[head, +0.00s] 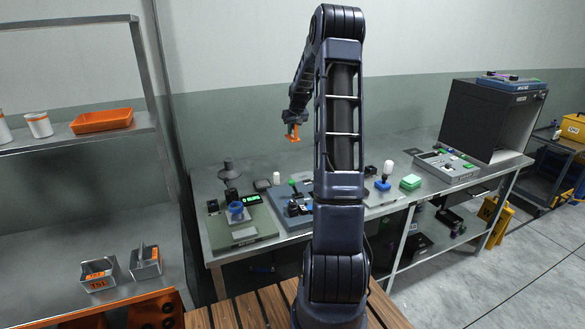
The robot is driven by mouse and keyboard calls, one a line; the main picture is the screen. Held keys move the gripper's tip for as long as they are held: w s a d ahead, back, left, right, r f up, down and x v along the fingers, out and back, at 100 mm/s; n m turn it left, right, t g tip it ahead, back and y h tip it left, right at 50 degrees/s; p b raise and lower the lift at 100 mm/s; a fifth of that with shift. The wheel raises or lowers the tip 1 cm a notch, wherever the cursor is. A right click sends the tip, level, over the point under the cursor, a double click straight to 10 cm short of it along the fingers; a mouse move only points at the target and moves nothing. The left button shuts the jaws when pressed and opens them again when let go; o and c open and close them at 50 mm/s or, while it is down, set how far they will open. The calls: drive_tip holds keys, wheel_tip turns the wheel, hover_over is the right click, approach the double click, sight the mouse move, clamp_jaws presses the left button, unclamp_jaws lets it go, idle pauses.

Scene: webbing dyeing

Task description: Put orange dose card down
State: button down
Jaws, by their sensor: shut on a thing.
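My gripper (294,124) hangs at the end of my raised arm, pointing down, high above the back of the metal workbench (296,248). It is shut on a small orange piece, the orange dose card (293,135), which is held in the air clear of the bench. The card is small in this view, so its exact tilt and how the fingers sit on it cannot be told. My arm's upright links cover the middle of the bench.
A shelf at left holds an orange tray (102,120) and metal bins (98,275).

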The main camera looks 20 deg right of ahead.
wheel_tip(320, 180, down, 18)
drive_tip(key=shift+r, duration=0.2)
idle(0.4)
drive_tip(key=shift+f, duration=0.2)
drive_tip(key=c, duration=1.5)
unclamp_jaws()
drive_tip(key=shift+o, duration=0.2)
drive_tip(key=shift+r, duration=0.1)
